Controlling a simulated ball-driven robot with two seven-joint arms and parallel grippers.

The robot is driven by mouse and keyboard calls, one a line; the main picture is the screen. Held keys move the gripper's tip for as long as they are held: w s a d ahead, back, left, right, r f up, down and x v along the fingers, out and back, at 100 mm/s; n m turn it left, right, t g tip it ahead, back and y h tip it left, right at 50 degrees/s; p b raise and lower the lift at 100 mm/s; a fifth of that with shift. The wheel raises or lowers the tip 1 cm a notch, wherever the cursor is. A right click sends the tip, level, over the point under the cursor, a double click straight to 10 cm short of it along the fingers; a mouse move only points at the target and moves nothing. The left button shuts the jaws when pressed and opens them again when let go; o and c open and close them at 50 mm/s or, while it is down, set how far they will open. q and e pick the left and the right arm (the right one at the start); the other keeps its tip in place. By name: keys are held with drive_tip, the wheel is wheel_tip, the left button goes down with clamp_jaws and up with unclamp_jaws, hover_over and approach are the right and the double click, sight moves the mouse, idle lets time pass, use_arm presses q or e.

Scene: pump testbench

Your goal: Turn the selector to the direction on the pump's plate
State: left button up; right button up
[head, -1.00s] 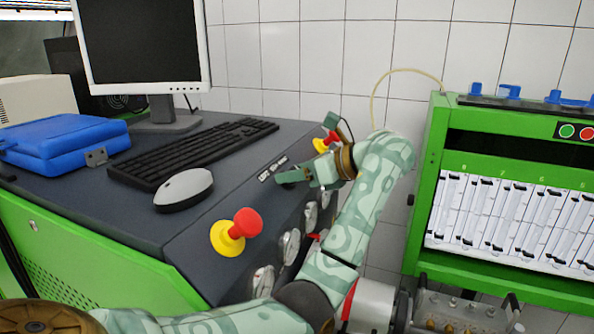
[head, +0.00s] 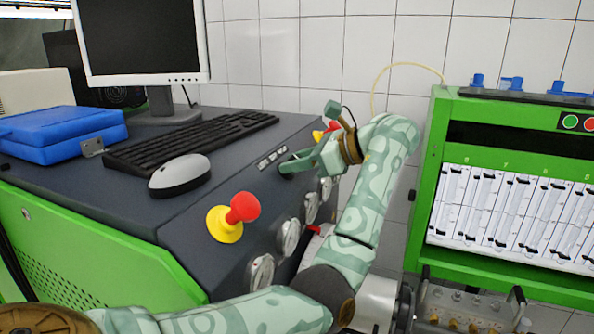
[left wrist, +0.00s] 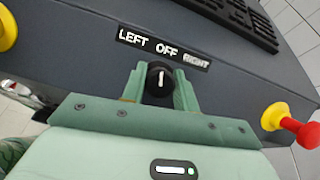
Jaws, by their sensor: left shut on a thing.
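The selector (left wrist: 160,79) is a small black round knob on the dark sloping panel. Its white pointer line stands upright in the left wrist view, toward the word OFF on the label (left wrist: 165,47) reading LEFT, OFF, RIGHT. My left gripper (left wrist: 159,84) is shut on the selector, one green finger on each side. In the head view the left gripper (head: 288,166) reaches the panel just below the label (head: 272,158), and its fingers mostly hide the knob. The pump's plate cannot be made out in these views. My right gripper does not show.
A red and yellow mushroom button (head: 235,215) stands out on the near panel; another (head: 326,130) sits just beyond my left gripper. Round gauges (head: 288,236) line the panel's front. A keyboard (head: 190,143) and mouse (head: 180,175) lie on the desk. A green test cabinet (head: 432,190) stands right.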

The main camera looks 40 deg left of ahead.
use_arm(q)
drive_tip(key=n+g, duration=0.1)
drive_tip(key=n, duration=0.2)
drive_tip(key=shift+h+b, duration=0.3)
drive_tip(key=shift+b, duration=0.1)
drive_tip(key=shift+n+g+h, duration=0.5)
drive_tip(key=shift+n, duration=1.3)
drive_tip(key=o, duration=1)
drive_tip(key=shift+c, duration=0.2)
